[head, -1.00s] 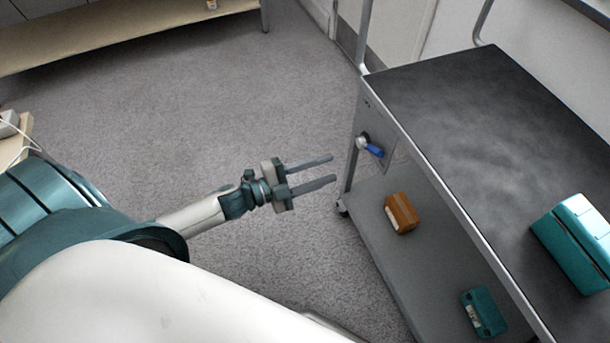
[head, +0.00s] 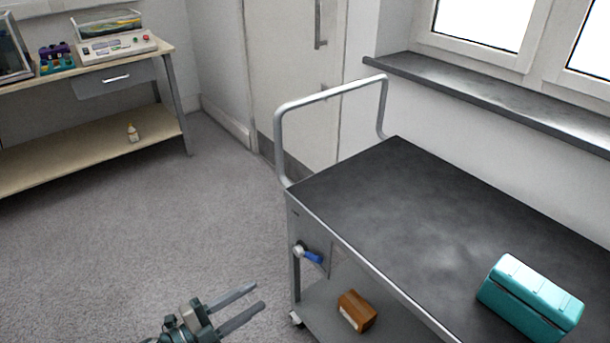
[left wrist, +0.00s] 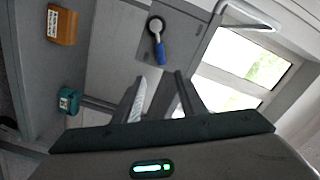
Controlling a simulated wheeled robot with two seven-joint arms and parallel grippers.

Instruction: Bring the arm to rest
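My left gripper (head: 240,308) is at the bottom of the head view, left of the cart's near leg. Its two long fingers point toward the cart, parted and with nothing between them. The fingers (left wrist: 158,95) also show apart in the left wrist view. Ahead of them, on the cart's end panel, is a lever with a blue handle (head: 312,257). The lever (left wrist: 158,45) also shows beyond the fingertips in the left wrist view, apart from them. My right gripper is in neither view.
The cart has a dark top (head: 420,220) with a teal case (head: 530,300) on it. A brown box (head: 357,311) sits on its lower shelf. A bench (head: 90,155) with lab equipment stands at the back left. The grey floor (head: 170,240) between is clear.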

